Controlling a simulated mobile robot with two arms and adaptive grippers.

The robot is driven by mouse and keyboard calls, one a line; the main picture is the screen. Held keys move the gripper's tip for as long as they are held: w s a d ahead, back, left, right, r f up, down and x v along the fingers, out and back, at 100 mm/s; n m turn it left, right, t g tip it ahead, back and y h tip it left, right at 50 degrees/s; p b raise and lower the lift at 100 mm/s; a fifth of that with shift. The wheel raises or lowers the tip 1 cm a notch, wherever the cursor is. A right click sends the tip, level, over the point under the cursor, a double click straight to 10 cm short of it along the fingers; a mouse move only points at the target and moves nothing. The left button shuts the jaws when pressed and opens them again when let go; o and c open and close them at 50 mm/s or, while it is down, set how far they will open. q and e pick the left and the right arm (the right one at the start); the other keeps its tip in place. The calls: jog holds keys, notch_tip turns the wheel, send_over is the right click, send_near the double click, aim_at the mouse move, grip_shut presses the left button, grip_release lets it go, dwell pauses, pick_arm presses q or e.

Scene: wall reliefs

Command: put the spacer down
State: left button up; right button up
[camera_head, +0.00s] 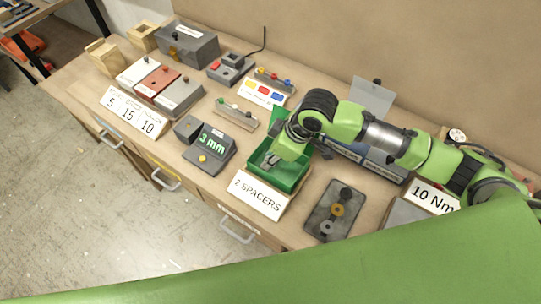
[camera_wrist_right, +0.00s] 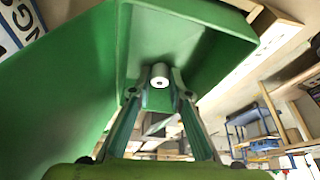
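A small silver spacer with a hole (camera_wrist_right: 160,74) sits between the fingertips of my right gripper (camera_wrist_right: 160,90) in the right wrist view. Both fingers appear to touch its sides, so the gripper looks shut on it. In the head view my right gripper (camera_head: 269,160) points down into the green bin (camera_head: 290,182), which carries a "2 SPACERS" label (camera_head: 258,195). The bin's green walls (camera_wrist_right: 75,85) surround the fingertips in the wrist view. I cannot tell whether the spacer touches the bin. The spacer cannot be made out in the head view. My left gripper is not in view.
Right of the bin lies a dark tray (camera_head: 320,224) with a black part, an orange ring and a grey ring. Left of the bin stands a gauge reading "3 mm" (camera_head: 210,148). A "10 Nm" sign (camera_head: 432,196) is at the right. Boxes and number cards fill the left.

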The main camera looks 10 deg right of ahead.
jog(key=shift+o, duration=0.9)
jog(key=shift+r, duration=0.15)
jog(key=shift+d+r, duration=0.1)
jog(key=shift+r, duration=0.25)
jog(key=b+v, duration=0.1)
jog(key=v, duration=1)
jog(key=shift+s, duration=0.2)
